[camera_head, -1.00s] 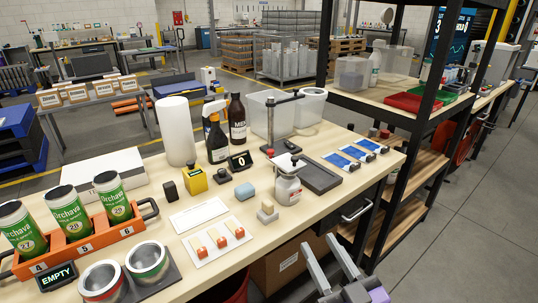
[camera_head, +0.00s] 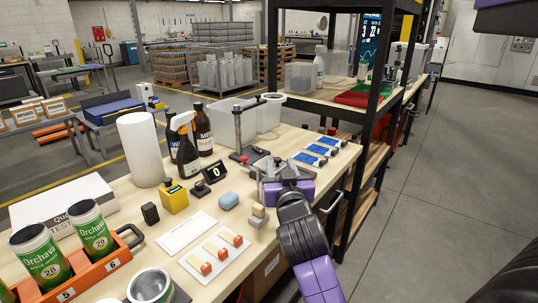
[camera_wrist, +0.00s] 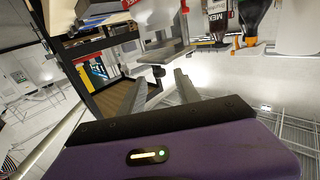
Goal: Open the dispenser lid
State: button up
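My gripper (camera_head: 272,168) is over the front right part of the wooden table, between the beige block and the blue-topped pads. In the head view it covers the spot where the white dispenser bottle with its flat white top stood, and I cannot make the bottle or its lid out now. In the wrist view my gripper (camera_wrist: 160,82) shows two grey fingers spread apart. A small dark object lies beyond them in the gap; I cannot tell what it is. Nothing is seen held.
A metal stand (camera_head: 238,130) rises just behind my gripper. A black shelf post (camera_head: 365,145) stands further right.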

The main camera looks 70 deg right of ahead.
jog(key=shift+p+x, duration=0.35)
jog(key=shift+x, duration=3.2)
grip_shut()
